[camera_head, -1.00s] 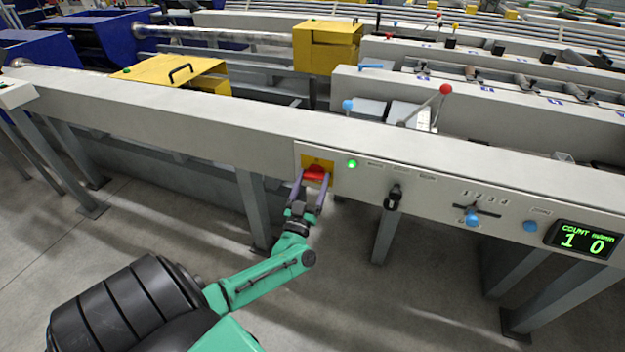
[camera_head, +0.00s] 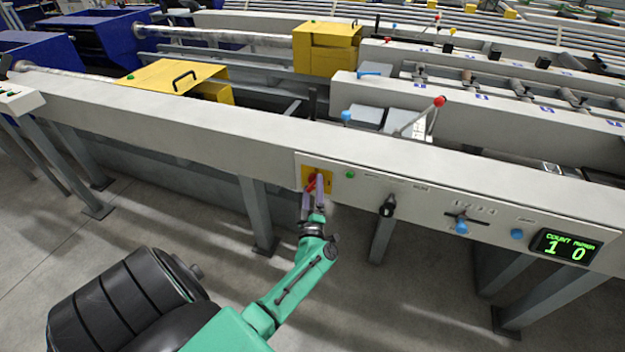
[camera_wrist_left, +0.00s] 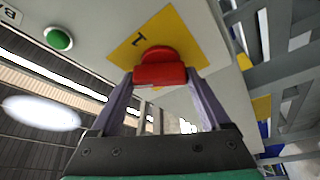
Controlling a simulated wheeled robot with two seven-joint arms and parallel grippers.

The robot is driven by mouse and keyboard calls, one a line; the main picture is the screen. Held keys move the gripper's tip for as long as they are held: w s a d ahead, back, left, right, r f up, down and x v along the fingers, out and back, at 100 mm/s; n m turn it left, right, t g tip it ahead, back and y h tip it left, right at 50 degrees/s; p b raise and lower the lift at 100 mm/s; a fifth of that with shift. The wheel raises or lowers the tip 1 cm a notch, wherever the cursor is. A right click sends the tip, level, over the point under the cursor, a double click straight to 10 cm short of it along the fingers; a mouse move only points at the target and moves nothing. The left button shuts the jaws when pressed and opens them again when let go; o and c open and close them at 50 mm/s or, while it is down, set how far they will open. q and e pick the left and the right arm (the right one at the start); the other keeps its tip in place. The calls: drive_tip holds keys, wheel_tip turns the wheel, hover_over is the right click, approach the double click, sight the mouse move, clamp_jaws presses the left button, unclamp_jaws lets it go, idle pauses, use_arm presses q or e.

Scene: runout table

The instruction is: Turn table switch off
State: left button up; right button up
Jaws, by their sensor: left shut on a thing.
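The table switch is a red rotary handle (camera_head: 311,181) on a yellow plate (camera_head: 327,175), set in the table's pale front panel. In the head view the handle stands steeply, near upright. My left gripper (camera_head: 314,185) is at the plate, shut on the red handle. In the left wrist view the handle (camera_wrist_left: 160,70) sits between the two finger ends (camera_wrist_left: 160,76), with the yellow plate (camera_wrist_left: 190,38) behind it. A green lamp (camera_head: 350,174) right of the plate looks dull, without a glow. My right gripper is out of view.
A black knob (camera_head: 388,207), a blue-knobbed lever (camera_head: 461,227), a blue button (camera_head: 517,234) and a green-lit count display (camera_head: 566,246) lie along the panel to the right. Table legs (camera_head: 260,215) stand below. The floor before the panel is open.

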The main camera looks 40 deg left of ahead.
use_arm(q)
drive_tip(key=n+g+p, duration=0.1)
drive_tip(key=n, duration=0.1)
drive_tip(key=n+p, duration=0.2)
drive_tip(key=shift+r+n+g, duration=0.2)
drive_tip(key=shift+n+g, duration=0.2)
drive_tip(key=shift+f+n+g+h+p, duration=0.15)
drive_tip(key=shift+n+g+h+p, duration=0.2)
drive_tip(key=shift+n+p, duration=0.6)
drive_tip(key=shift+n, duration=0.25)
drive_tip(key=o, duration=1.2)
